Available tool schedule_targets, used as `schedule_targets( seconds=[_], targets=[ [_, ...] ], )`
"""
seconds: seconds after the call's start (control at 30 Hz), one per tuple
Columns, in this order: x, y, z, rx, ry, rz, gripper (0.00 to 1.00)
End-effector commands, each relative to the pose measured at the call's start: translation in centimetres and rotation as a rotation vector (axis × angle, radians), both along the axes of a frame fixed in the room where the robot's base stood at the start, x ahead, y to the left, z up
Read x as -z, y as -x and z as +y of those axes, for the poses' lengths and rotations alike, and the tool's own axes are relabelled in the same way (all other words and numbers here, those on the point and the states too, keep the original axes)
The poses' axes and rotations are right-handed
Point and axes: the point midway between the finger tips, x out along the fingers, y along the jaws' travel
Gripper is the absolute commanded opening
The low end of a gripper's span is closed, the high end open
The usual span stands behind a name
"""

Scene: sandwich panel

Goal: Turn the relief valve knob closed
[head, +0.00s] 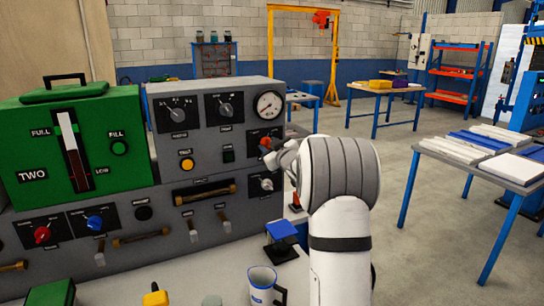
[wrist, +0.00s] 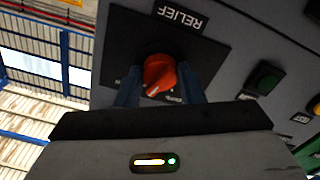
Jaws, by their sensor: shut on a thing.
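The relief valve knob (wrist: 160,74) is a red-orange round knob with a pale pointer mark, on a black plate (wrist: 118,44) labelled RELIEF. In the wrist view the picture is turned, with the label upside down. My gripper (wrist: 160,88) is at the knob, its two bluish fingers on either side of it, shut on it. In the head view the relief knob (head: 266,143) shows as a small red spot at the right of the grey panel. My arm hides part of it there, and my fingertips are mostly hidden.
The grey panel (head: 225,160) carries other knobs, a gauge (head: 268,105) and several levers below. A green unit (head: 75,150) stands at left.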

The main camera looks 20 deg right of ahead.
Motion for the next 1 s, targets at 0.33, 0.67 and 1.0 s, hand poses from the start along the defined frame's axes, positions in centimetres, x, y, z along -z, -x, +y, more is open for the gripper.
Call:
schedule_targets(
  seconds=[0.33, 0.67, 1.0],
  targets=[
    [0.45, 0.02, -0.05, 0.001, 0.332, -0.012, 0.12],
    [0.36, -0.01, -0.04, -0.001, 0.646, -0.021, 0.12],
    [0.19, -0.01, -0.01, -0.001, 0.936, -0.031, 0.12]
  ],
)
